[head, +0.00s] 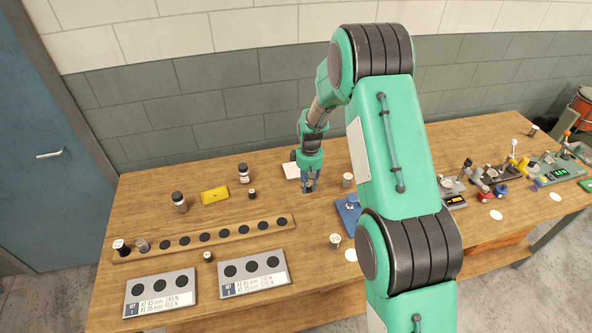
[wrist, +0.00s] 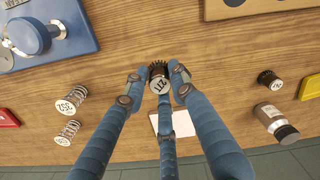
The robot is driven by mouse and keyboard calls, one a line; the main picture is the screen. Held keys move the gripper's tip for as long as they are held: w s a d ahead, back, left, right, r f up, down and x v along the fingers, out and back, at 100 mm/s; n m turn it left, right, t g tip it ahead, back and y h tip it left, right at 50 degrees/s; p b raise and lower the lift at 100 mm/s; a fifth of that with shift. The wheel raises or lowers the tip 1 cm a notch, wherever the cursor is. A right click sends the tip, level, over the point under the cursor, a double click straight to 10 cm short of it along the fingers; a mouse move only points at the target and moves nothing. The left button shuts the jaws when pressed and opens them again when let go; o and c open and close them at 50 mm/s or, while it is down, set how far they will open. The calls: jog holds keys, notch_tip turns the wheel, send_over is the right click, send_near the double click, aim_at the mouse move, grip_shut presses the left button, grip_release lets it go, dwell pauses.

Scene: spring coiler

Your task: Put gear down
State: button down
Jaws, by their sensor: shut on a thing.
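The gear (wrist: 158,70) is a small dark toothed piece with a round white face marked with a number, seen in the wrist view. My gripper (wrist: 159,80) has blue jointed fingers and is shut on it, with fingers on both sides and one below it in the picture. In the head view my gripper (head: 309,186) points down close over the wooden table, just right of a white square pad (head: 291,171). The pad also shows partly behind a finger in the wrist view (wrist: 182,124). I cannot tell whether the gear touches the table.
A wooden rack with round dark spots (head: 205,238) lies front left. A yellow box (head: 214,195), dark-capped jars (head: 180,203) and a small dark piece (head: 252,194) stand left. A blue device (head: 348,212) and labelled springs (wrist: 72,98) are nearby. Bare wood surrounds the gripper.

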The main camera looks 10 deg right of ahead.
send_over(296, 170)
jog(key=s+d, duration=0.1)
jog(key=s, duration=0.1)
jog(key=shift+w+d+f, duration=0.2)
jog(key=shift+f, duration=0.55)
jog(key=shift+f, duration=0.1)
jog(key=shift+f, duration=1.65)
jog(key=shift+f, duration=0.1)
jog(key=c, duration=1.4)
grip_release()
jog(key=shift+c, duration=0.2)
